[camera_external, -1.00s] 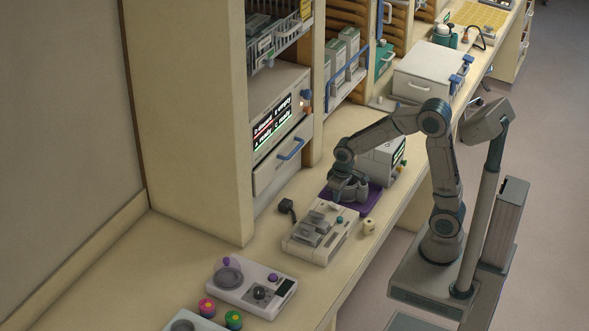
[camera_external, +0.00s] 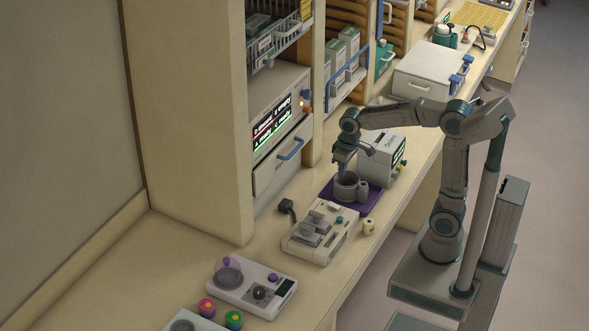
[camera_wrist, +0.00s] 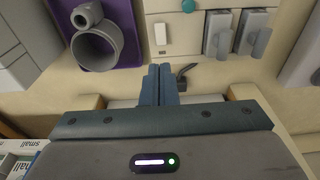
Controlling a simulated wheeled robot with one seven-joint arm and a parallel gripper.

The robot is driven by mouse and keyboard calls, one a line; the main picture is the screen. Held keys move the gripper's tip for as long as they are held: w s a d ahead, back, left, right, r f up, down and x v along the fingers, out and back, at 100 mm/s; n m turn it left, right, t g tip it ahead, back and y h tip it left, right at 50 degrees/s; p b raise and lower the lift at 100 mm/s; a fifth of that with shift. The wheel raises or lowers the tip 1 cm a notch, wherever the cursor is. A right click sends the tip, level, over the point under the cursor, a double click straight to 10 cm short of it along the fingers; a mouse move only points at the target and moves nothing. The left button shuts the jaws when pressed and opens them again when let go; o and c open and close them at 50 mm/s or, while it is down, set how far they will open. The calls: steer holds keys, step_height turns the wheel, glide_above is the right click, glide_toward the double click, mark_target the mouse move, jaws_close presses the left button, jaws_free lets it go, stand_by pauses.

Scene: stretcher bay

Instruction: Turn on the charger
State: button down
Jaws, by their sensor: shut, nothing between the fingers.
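The charger (camera_external: 332,246) is a cream box on the counter with grey blocks (camera_external: 312,228) in its bays. It has a white rocker switch (camera_wrist: 160,33) and a round teal button (camera_wrist: 188,5), both in the wrist view. Two grey blocks (camera_wrist: 218,36) sit beside the switch there. A black plug (camera_external: 286,206) on a short cable lies at its back left. I cannot tell whether the charger is on.
A grey mug-like cup (camera_external: 346,187) stands on the purple mat (camera_external: 369,201), close under my gripper. A white box with a display (camera_external: 380,157) stands behind it. A console (camera_external: 252,285) lies nearer; counter between is clear.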

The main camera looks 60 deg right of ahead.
mark_target(331, 203)
steer(key=shift+f+t+b, duration=0.25)
steer(key=shift+t+b, duration=0.05)
steer(key=shift+b, duration=0.9)
steer(key=shift+b, duration=0.4)
steer(key=shift+r, duration=0.35)
steer(key=w+f, duration=0.1)
steer(key=f, duration=0.3)
steer(key=w+f, duration=0.1)
steer(key=f, duration=0.4)
steer(key=w+f+p, duration=0.1)
steer(key=f, duration=0.3)
steer(key=shift+f, duration=0.4)
